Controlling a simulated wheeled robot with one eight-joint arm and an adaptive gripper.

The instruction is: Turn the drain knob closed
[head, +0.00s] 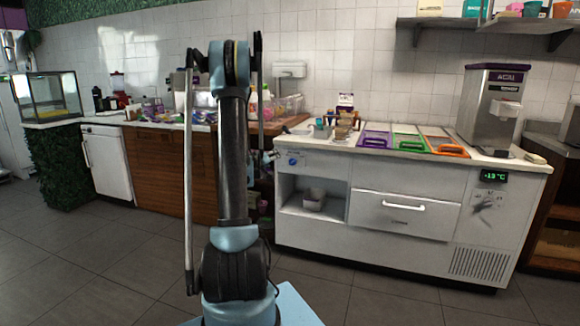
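A small round blue knob-like control (292,160) sits on the front panel of the white topping counter (320,165), at its upper left. It is too small to tell whether it is the drain knob or which way it is turned. A small grey metal fitting (270,155) sticks out at the counter's left edge, close to the arm. My arm rises upright at the left of centre, and my gripper is not in view. Nothing is seen touching the blue control.
The counter has an open cubby with a grey bin (314,199), a drawer (404,214) and a green temperature display (494,177). Purple, green and orange-rimmed lids (448,146) lie on top beside a dispenser (490,105). A wooden cabinet (170,170) stands left. The grey tiled floor in front is clear.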

